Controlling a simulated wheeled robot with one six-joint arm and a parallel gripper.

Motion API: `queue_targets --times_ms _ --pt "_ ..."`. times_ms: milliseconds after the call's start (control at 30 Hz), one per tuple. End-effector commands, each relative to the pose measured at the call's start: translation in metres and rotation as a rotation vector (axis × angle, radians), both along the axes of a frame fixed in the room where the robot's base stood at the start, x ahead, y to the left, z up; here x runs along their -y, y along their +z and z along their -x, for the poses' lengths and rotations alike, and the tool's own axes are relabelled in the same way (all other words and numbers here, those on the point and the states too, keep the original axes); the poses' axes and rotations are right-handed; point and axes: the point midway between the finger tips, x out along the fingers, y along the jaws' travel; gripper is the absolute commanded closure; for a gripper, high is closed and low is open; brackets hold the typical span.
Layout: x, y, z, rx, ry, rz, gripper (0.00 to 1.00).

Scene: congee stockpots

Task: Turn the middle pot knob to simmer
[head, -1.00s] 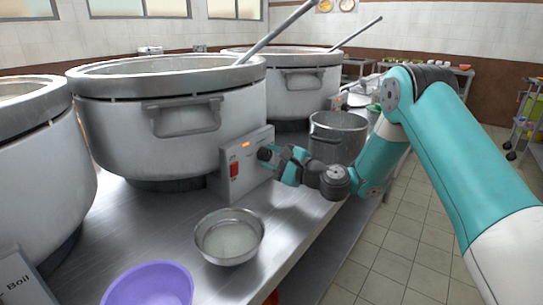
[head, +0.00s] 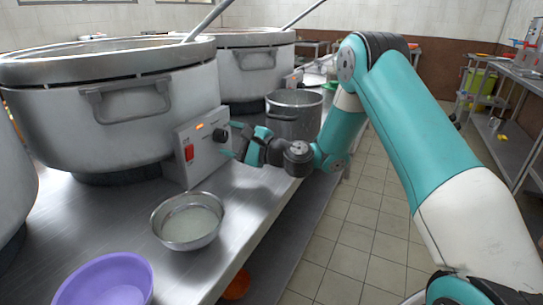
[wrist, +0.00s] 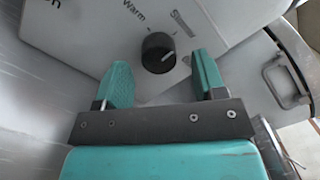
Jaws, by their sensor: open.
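The middle pot (head: 120,110) is a large grey pot at the left of the head view. Its control box (head: 185,165) has a red switch, a lit orange light and a black knob (head: 220,135). In the wrist view the knob (wrist: 158,50) shows a pale mark on its right side, with the label "Warm" at its upper left and a partly readable label beginning with "S" at its upper right. My gripper (head: 233,141) is open in front of the knob. In the wrist view my gripper (wrist: 160,68) has a teal finger on each side of the knob's line, apart from it.
A metal bowl (head: 188,220) and a purple bowl (head: 105,283) stand on the steel counter (head: 240,200) in front. A smaller metal pot (head: 293,118) stands behind my gripper. Another large pot (head: 255,75) is farther back.

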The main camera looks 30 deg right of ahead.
Motion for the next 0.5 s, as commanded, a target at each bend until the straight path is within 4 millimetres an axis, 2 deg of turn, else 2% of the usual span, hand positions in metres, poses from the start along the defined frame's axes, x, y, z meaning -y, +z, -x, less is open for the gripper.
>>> queue_targets --times_ms 33,100,500 --pt "0.005 -0.008 0.005 0.002 -0.003 -0.001 0.36" --pt "0.011 -0.011 0.014 0.002 -0.003 0.001 0.36" --pt "0.044 -0.014 0.056 0.005 -0.005 0.002 0.36"
